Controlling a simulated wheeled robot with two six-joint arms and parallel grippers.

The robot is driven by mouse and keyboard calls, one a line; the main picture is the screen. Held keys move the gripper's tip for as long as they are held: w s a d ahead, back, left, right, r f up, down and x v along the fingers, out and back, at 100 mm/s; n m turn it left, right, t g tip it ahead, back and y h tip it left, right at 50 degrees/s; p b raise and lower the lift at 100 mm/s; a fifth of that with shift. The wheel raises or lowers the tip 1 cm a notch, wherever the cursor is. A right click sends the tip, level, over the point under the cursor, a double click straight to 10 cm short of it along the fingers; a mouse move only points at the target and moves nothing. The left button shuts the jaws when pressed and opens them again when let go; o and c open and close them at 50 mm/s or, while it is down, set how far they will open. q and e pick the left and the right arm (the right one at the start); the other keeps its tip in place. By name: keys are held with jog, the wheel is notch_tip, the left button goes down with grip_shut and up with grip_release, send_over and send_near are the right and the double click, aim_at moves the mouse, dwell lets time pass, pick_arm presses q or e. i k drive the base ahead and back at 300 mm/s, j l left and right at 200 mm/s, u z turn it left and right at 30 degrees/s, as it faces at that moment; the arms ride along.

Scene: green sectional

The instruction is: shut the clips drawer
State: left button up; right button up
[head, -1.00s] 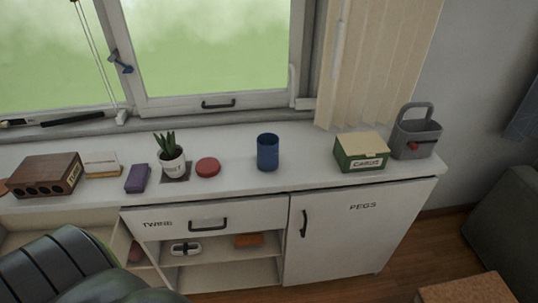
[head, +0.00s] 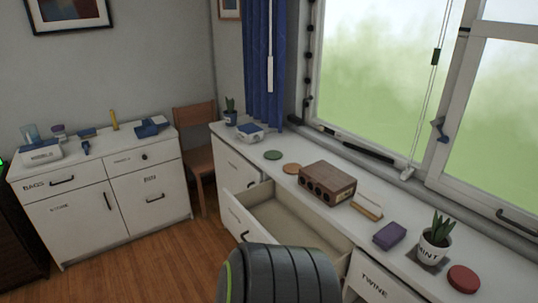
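One drawer (head: 288,216) of the long white counter unit stands pulled out, left of the drawer marked TWINE (head: 374,285). Its pale inside shows and looks empty where I can see it. Its front panel (head: 236,222) faces left and carries a dark handle; the label there is too small to read, so I cannot confirm that it says clips. Neither of my grippers is in view.
A brown holed block (head: 327,184) and a potted plant (head: 435,241) stand on the counter. Wooden floor (head: 150,255) is clear at left.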

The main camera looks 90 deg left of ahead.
aim_at(266, 211)
jog(key=u, duration=2.85)
